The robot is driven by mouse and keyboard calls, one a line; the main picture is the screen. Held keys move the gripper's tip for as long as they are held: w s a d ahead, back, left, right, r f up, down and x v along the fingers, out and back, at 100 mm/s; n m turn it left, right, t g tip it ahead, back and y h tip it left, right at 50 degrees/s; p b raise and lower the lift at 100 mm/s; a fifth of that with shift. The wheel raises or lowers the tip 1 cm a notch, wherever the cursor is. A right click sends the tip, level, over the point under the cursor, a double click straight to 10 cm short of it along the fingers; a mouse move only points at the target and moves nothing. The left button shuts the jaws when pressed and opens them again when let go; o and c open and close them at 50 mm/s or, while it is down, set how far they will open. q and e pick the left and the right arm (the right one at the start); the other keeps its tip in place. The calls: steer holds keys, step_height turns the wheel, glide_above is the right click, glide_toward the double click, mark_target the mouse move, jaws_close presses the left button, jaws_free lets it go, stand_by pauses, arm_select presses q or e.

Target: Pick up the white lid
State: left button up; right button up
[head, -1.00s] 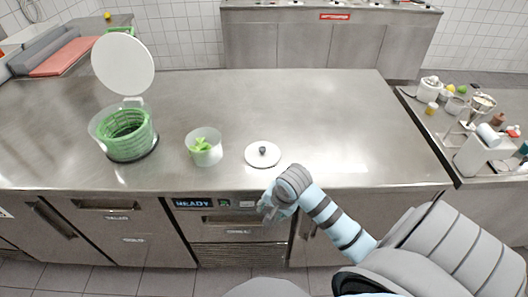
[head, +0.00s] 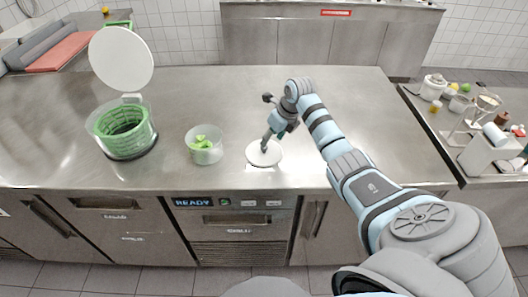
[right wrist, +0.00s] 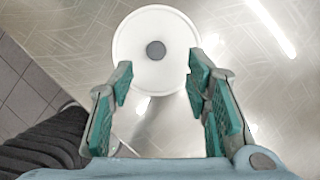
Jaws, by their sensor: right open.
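The white lid (head: 262,158) lies flat on the steel counter, and its knob is partly hidden by my gripper in the head view. In the right wrist view the round lid (right wrist: 135,55) shows with its grey knob (right wrist: 156,50) in the middle. My right gripper (head: 267,140) is above the lid, pointing down. In the right wrist view my right gripper (right wrist: 160,75) is open, its green-padded fingers apart on either side of the lid's near part, with nothing between them at the tips. My left gripper is not in view.
A clear tub with green leaves (head: 204,148) stands left of the lid. A green salad spinner (head: 124,130) with a raised white cover (head: 121,58) is further left. The steel counter (head: 210,95) is bare behind the lid. A side counter at right holds several small items.

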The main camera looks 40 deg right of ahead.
mark_target(264, 150)
steer(key=x, duration=0.3)
steer(key=b+x, duration=0.1)
steer(key=x, duration=0.2)
steer(key=shift+w+a+b, duration=0.1)
steer(key=shift+a+b, duration=0.15)
steer(key=shift+b, duration=0.05)
steer(key=shift+c, duration=0.3)
steer(key=shift+r, duration=0.1)
steer(key=c, duration=0.9)
